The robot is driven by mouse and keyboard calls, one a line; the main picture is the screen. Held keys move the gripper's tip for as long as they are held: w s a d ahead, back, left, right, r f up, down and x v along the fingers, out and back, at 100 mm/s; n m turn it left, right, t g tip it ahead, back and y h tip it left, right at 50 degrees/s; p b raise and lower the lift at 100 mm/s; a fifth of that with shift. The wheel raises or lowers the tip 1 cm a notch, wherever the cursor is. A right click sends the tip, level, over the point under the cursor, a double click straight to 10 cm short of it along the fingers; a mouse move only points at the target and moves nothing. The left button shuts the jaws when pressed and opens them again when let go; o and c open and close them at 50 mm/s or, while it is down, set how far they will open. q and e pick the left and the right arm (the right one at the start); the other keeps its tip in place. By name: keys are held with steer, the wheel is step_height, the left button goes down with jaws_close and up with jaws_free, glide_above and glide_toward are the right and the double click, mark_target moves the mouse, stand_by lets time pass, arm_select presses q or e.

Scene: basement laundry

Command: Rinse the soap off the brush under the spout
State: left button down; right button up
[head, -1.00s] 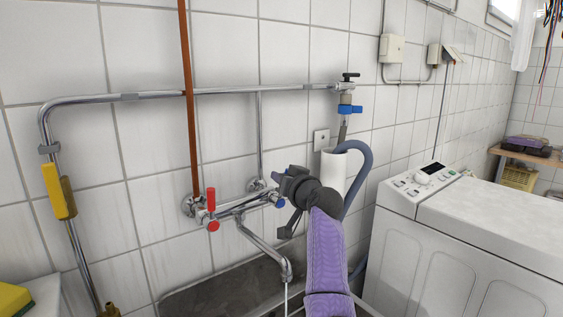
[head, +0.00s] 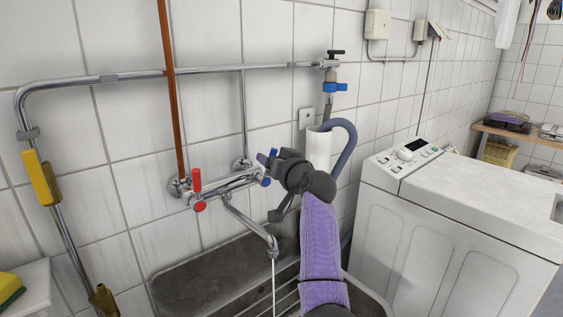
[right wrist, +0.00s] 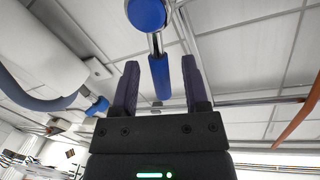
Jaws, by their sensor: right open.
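The tap has a curved metal spout (head: 262,238), and a thin stream of water (head: 273,285) runs from it into the sink (head: 200,287). A red lever (head: 196,180) and a blue knob (head: 266,181) sit on the tap's body. My right gripper (head: 266,157) is at the tap's blue end, right of the red lever. In the right wrist view its purple fingers (right wrist: 158,85) are open, one on each side of the blue lever (right wrist: 160,75), with gaps visible. I see no brush in these frames. My left gripper is not in view.
A grey drain hose (head: 346,140) and white pipe (head: 319,148) stand just right of my right gripper. A white washing machine (head: 440,225) fills the right side. A yellow sponge (head: 9,290) lies at the lower left. A yellow-handled valve (head: 36,178) is on the left pipe.

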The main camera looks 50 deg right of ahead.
steer(key=p+v, duration=0.2)
steer(key=v, duration=0.5)
steer(key=shift+s, duration=0.3)
steer(key=shift+a, duration=0.1)
stand_by(0.8)
